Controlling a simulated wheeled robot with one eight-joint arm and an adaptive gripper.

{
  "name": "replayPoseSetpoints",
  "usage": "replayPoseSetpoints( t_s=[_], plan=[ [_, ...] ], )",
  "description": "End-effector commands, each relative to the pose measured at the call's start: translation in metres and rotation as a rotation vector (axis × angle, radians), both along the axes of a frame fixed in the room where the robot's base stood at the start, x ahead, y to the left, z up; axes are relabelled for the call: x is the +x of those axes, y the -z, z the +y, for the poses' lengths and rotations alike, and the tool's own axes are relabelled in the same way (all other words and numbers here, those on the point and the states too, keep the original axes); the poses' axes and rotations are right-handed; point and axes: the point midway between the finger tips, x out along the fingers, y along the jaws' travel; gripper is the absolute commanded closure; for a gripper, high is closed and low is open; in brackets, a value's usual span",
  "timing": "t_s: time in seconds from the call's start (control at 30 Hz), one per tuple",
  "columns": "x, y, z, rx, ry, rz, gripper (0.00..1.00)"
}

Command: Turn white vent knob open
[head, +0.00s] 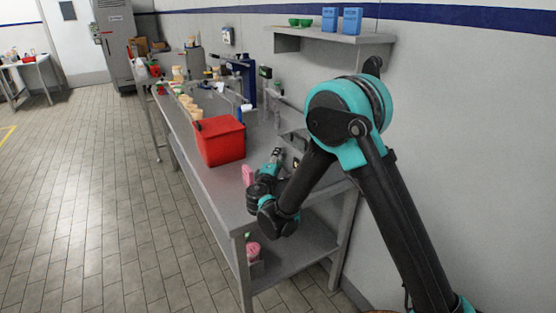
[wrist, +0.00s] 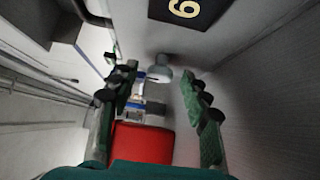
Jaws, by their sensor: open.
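A pale grey-white round piece (wrist: 160,73), apparently the vent knob, shows between my fingertips in the wrist view, a little beyond them. My gripper (wrist: 158,92) is open, with one finger on each side of it in the picture. I cannot tell whether either finger touches it. In the head view my gripper (head: 277,154) is low over the near part of the workbench, beside a grey metal box (head: 293,143). The knob cannot be made out there.
A red bin (head: 220,145) stands on the workbench (head: 220,192) left of my gripper; it also shows in the wrist view (wrist: 143,143). A pink item (head: 248,175) is close to my gripper. A wall shelf (head: 335,38) is above.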

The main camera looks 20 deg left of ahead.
Motion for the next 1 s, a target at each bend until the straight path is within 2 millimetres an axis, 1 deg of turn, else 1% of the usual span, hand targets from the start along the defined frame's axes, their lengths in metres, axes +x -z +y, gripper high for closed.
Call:
replayPoseSetpoints(
  t_s=[0.07,0.43,0.77,1.0],
  plan=[
    [-0.0001,0.0,0.0,0.0,0.0,0.0,0.54],
    [-0.0003,0.0001,0.0,0.0,0.0,0.0,1.0],
    [-0.0004,-0.0011,0.0,-0.033,0.0,0.027,1.0],
    [-0.0005,-0.004,0.0001,-0.144,0.0,0.115,1.0]
  ],
)
